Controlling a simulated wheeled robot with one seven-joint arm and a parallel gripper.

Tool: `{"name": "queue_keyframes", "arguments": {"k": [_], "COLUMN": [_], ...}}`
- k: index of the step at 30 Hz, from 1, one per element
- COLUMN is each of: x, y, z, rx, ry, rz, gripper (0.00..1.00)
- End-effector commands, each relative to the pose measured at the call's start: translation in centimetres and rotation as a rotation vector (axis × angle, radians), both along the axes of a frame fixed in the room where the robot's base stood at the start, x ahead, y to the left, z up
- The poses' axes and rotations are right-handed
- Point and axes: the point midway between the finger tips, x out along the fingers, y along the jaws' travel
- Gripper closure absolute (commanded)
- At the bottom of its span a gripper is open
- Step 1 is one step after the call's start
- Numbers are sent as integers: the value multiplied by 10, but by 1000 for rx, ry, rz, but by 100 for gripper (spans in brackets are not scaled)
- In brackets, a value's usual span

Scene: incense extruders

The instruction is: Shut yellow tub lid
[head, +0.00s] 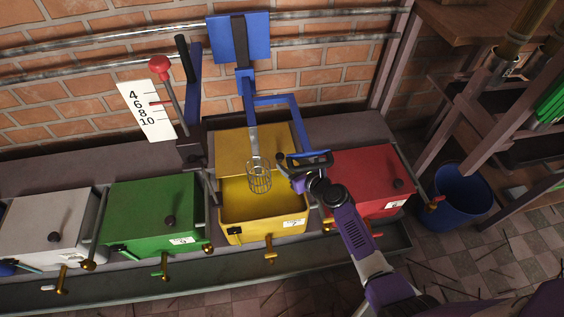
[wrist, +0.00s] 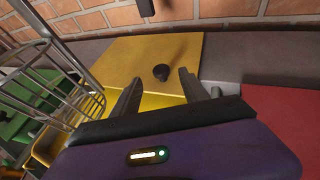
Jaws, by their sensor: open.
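The yellow tub (head: 262,228) stands in the row of tubs with its inside showing. Its yellow lid (head: 236,152) is raised and leans back behind the opening. My gripper (head: 284,171) is at the right side of the tub opening, in front of the raised lid. Nothing is held, and I cannot tell whether the fingers touch the lid.
A wire basket (head: 259,177) hangs over the tub from a blue stand (head: 245,85); it is close on the left in the wrist view (wrist: 45,85). Closed green (head: 150,210) and red (head: 368,172) tubs flank the yellow one. A red-knobbed lever (head: 160,67) stands behind.

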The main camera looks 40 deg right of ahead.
Motion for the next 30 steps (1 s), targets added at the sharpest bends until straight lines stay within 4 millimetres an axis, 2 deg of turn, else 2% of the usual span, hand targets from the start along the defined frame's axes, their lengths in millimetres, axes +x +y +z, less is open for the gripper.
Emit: {"name": "queue_keyframes", "arguments": {"k": [3,9,20,23,28,30], "x": [19,38,43,43,43,43], "y": [-4,-8,-9,-9,-9,-9], "z": [-11,-18,-19,-19,-19,-19], "rx": [0,-2,-3,-3,-3,-3], "ry": [-2,-1,2,2,2,2], "rz": [0,0,2,2,2,2], "gripper": [48,48,48,63,97,100]}}
